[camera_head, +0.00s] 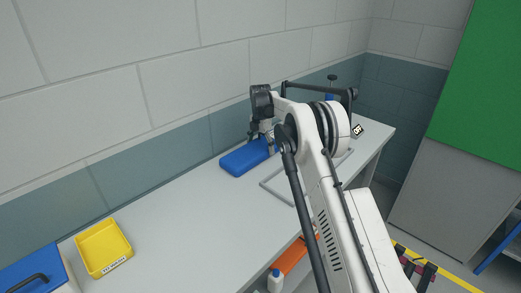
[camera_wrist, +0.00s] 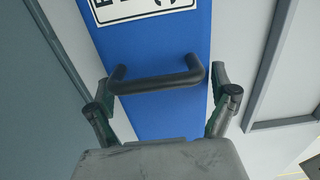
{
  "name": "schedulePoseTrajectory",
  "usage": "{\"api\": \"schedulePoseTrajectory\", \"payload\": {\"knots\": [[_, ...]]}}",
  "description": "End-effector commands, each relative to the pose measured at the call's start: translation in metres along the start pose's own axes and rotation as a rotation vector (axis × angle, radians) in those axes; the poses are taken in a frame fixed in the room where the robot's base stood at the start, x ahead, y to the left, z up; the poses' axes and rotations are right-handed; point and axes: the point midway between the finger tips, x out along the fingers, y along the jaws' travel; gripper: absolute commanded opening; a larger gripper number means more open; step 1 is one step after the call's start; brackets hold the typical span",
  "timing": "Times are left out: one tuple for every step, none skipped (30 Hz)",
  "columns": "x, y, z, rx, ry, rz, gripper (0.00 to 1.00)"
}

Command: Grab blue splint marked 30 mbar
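A blue block (camera_wrist: 165,115) with a black handle (camera_wrist: 158,82) fills the middle of the wrist view. A white label (camera_wrist: 135,8) with black print sits on it, cut off by the top edge, so I cannot read the marking. In the head view this appears to be the blue block (camera_head: 243,158) lying on the bench by the wall. My gripper (camera_wrist: 162,84) is open, with one finger on each side of the handle and visible gaps to it. In the head view my gripper (camera_head: 262,132) is above the block, partly hidden by my arm.
A grey frame (camera_head: 272,188) lies on the bench (camera_head: 200,220) beside the block. A yellow tray (camera_head: 103,247) and a blue lidded box (camera_head: 45,265) stand at lower left. A small sign (camera_head: 357,130) stands at the far end. The bench between tray and block is clear.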

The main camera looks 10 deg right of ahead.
Motion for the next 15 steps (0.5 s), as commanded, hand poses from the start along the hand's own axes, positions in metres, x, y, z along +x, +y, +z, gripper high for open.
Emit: {"api": "schedulePoseTrajectory", "payload": {"knots": [[-0.0001, 0.0000, 0.0000, 0.000, 0.000, 0.000, 0.75], [-0.0002, 0.0000, 0.0000, 0.000, 0.000, 0.000, 0.71], [-0.0002, 0.0000, 0.0000, 0.000, 0.000, 0.000, 0.65], [-0.0002, 0.0000, 0.0000, 0.000, 0.000, 0.000, 0.61], [-0.0003, 0.0000, 0.0000, 0.000, 0.000, 0.000, 0.57], [-0.0003, 0.0000, 0.0000, 0.000, 0.000, 0.000, 0.52], [-0.0003, 0.0000, 0.0000, 0.000, 0.000, 0.000, 0.48], [-0.0004, 0.0000, 0.0000, 0.000, 0.000, 0.000, 0.45], [-0.0010, 0.0000, 0.0000, 0.000, 0.000, 0.000, 0.45], [-0.0010, 0.0000, 0.0000, 0.000, 0.000, 0.000, 0.45], [-0.0010, 0.0000, 0.0000, 0.000, 0.000, 0.000, 0.45], [-0.0010, 0.0000, 0.0000, 0.000, 0.000, 0.000, 0.45], [-0.0010, 0.0000, 0.0000, 0.000, 0.000, 0.000, 0.45], [-0.0012, 0.0000, 0.0000, 0.000, 0.000, 0.000, 0.45], [-0.0019, 0.0000, 0.0000, 0.000, 0.000, 0.000, 0.45]]}}
